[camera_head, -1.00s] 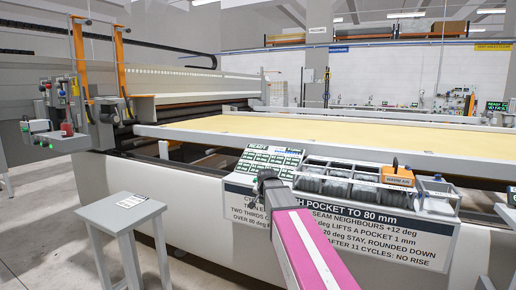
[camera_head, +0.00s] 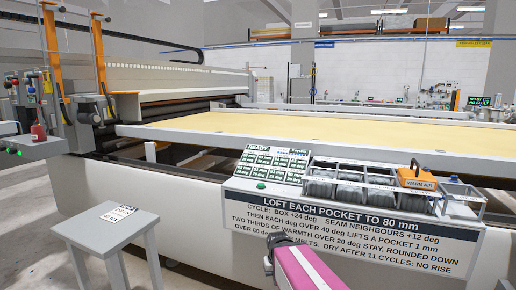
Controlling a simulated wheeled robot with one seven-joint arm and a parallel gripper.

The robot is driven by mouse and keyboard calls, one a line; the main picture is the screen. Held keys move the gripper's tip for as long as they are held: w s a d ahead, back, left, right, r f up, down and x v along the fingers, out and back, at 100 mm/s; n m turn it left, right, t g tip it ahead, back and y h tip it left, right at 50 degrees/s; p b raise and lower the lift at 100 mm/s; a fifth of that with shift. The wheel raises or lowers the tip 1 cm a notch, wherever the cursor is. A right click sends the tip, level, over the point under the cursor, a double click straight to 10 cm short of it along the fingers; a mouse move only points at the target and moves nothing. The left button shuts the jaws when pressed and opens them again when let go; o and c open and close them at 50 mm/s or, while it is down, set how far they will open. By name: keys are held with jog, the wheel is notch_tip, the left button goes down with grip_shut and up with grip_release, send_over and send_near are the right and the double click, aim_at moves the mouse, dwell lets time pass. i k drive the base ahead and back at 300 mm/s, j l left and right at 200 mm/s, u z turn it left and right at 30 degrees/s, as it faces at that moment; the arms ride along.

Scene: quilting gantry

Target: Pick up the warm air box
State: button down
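The warm air box (camera_head: 416,178) is a small orange box with a black handle and a label reading "WARM AIR". It sits at the right end of the row of grey pockets (camera_head: 352,182) on the front edge of the gantry. My arm shows as a pink link with a dark end piece (camera_head: 278,243) at the bottom middle, below and left of the box and well apart from it. The fingertips of my gripper cannot be made out.
A panel of green displays marked "READY" (camera_head: 271,165) stands left of the pockets. A clear open holder (camera_head: 463,192) is just right of the box. A sign (camera_head: 340,228) hangs below. A grey stool (camera_head: 105,222) stands at front left. The yellow bed (camera_head: 300,128) lies behind.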

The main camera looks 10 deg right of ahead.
aim_at(417, 179)
jog(key=z, duration=1.65)
jog(key=k+l, duration=0.1)
jog(key=l, duration=0.2)
jog(key=k+l, duration=0.15)
jog(key=l, duration=0.15)
